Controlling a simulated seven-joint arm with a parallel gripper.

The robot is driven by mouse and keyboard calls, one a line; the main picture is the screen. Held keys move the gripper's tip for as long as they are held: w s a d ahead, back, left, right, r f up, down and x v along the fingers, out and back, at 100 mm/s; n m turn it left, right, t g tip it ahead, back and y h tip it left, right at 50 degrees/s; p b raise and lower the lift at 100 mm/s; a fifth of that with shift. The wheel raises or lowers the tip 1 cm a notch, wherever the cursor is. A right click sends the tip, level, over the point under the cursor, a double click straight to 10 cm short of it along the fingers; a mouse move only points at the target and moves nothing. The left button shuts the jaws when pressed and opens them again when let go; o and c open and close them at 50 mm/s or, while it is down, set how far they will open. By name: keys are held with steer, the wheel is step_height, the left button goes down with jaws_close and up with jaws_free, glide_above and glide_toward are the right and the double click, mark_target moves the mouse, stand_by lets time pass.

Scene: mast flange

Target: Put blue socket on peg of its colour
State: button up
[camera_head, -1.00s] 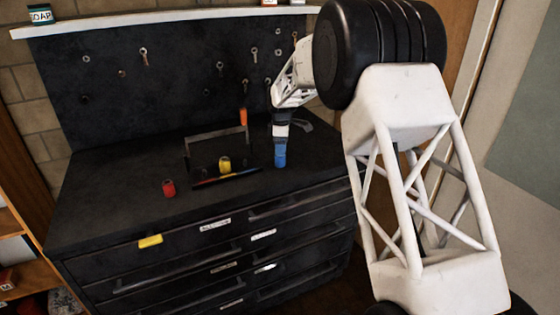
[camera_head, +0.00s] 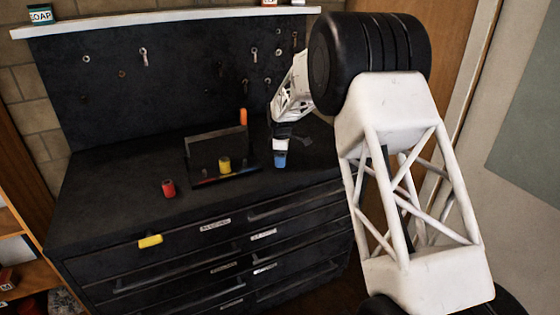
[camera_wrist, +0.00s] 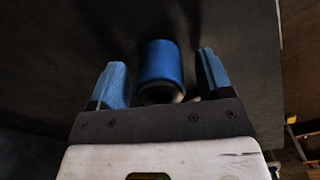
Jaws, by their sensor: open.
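The blue socket (camera_wrist: 161,62) stands between the two blue fingers of my gripper (camera_wrist: 164,80) in the wrist view, with a visible gap on each side. My gripper is open around it. In the head view my gripper (camera_head: 281,154) is low over the bench at the right, and the blue there is partly fingers and partly socket, hard to separate. A dark holder (camera_head: 200,146) with an upright back stands left of it. A yellow socket (camera_head: 225,165) is at the holder's front, with small red and blue marks along its base. A blue peg is not clearly visible.
A red socket (camera_head: 168,189) stands on the dark bench (camera_head: 110,205) left of the holder. An orange object (camera_head: 243,117) stands behind the holder. A pegboard (camera_head: 180,70) rises at the back. The bench's left part is clear.

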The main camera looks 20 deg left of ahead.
steer(key=shift+f, duration=0.55)
steer(key=shift+c, duration=0.4)
steer(key=c, duration=1)
